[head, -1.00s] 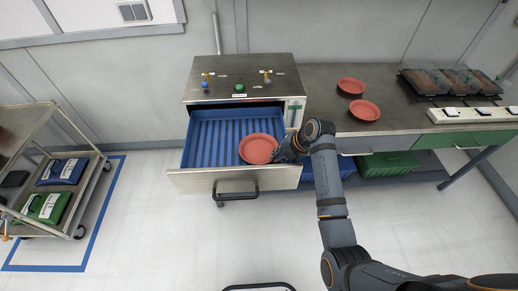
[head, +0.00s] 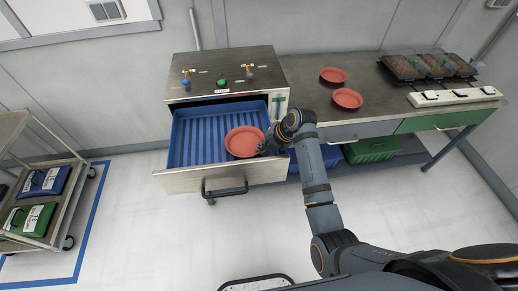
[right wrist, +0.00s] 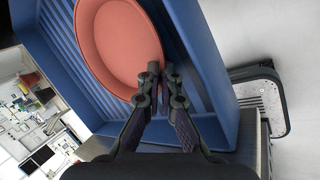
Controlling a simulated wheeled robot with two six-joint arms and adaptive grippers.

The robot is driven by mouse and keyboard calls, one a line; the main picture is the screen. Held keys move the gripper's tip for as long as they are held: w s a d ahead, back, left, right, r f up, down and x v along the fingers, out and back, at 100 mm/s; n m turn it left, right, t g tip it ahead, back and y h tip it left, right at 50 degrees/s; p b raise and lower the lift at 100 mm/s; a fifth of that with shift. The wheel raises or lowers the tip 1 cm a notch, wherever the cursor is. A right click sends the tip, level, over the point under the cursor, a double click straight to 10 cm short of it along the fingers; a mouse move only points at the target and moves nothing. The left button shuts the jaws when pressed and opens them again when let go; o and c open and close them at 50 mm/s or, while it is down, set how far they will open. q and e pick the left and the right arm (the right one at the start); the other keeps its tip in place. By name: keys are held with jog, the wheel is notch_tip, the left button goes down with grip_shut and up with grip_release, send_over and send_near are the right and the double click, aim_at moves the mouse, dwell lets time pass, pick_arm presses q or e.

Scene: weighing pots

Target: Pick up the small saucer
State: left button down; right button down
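A round terracotta-red saucer (head: 244,141) lies in the blue-lined open drawer (head: 195,140), near its front right. It also shows in the right wrist view (right wrist: 115,40). My right gripper (head: 264,146) reaches over the drawer's right side to the saucer's edge. In the right wrist view its fingertips (right wrist: 161,70) are close together, one on each side of the rim, and look shut on it. Two similar red saucers, one at the back (head: 333,75) and one nearer (head: 347,98), stand on the counter. My left gripper is not in view.
The drawer front has a dark handle (head: 224,187). A steel cabinet top with knobs (head: 220,75) is above the drawer. Dark trays (head: 432,66) and a white power strip (head: 455,95) are on the counter at right. A cart (head: 40,185) stands at left.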

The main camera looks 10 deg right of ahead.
jog(key=s+d+r+b, duration=0.3)
jog(key=d+r, duration=0.9)
jog(key=d, duration=0.1)
jog(key=shift+d, duration=0.35)
